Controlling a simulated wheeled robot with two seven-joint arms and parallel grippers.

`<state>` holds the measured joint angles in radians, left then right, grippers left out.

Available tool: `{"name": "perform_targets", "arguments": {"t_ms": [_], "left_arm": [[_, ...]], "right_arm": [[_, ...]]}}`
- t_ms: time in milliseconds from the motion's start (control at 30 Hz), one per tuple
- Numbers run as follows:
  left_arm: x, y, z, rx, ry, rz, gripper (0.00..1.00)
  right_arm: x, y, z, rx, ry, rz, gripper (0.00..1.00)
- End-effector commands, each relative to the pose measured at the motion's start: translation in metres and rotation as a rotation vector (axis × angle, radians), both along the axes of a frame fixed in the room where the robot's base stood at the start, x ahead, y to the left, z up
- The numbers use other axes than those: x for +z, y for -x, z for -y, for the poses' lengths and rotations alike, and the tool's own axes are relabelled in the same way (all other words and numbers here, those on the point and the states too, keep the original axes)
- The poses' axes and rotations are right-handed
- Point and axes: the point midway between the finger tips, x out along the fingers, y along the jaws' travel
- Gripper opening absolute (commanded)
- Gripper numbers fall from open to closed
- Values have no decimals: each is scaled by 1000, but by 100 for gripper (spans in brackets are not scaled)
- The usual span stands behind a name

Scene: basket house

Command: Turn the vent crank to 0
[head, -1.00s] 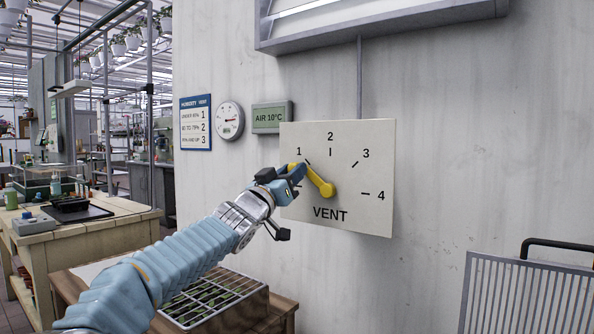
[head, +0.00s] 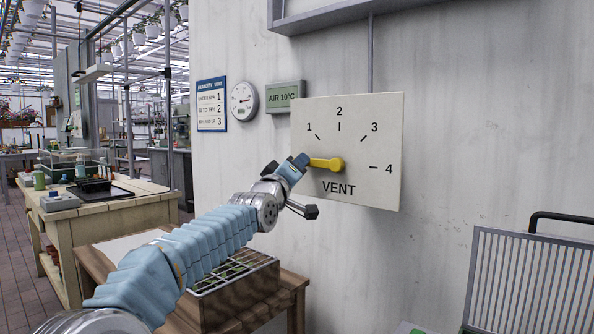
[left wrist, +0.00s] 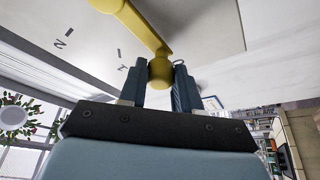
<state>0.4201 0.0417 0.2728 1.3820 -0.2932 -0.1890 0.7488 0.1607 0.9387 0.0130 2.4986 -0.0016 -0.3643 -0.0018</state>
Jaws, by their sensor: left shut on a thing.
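The yellow vent crank (head: 328,163) is mounted on a white dial plate (head: 366,121) marked VENT, with 1, 2, 3 and 4 readable. The crank arm points left, nearly level, below the 1 mark. My left gripper (head: 300,162) is at the crank's outer end and covers the left side of the dial, where no 0 can be seen. In the left wrist view the crank's knob (left wrist: 160,72) sits between the two fingers (left wrist: 158,85), which are shut on it. My right gripper is not in view.
A humidity chart (head: 211,104), a round gauge (head: 244,101) and an AIR 10°C display (head: 285,97) hang left of the dial. A seedling tray (head: 235,278) stands on a wooden bench below my arm. A slatted metal panel (head: 530,285) is at the right.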

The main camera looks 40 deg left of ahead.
Motion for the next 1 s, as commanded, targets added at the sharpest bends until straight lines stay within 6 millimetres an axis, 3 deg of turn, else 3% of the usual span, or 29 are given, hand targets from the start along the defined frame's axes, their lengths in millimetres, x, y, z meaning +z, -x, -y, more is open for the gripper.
{"name": "perform_targets", "arguments": {"t_ms": [467, 500, 667, 1000], "left_arm": [[-4, -1, 0, 0, 20, -8, 0], [-4, -1, 0, 0, 20, -8, 34], [-3, -1, 0, 0, 18, -7, 58], [-4, 4, 1, 0, 18, -3, 58]], "right_arm": [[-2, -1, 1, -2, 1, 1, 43], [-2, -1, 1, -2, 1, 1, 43], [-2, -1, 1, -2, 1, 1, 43], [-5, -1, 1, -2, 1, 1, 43]]}}
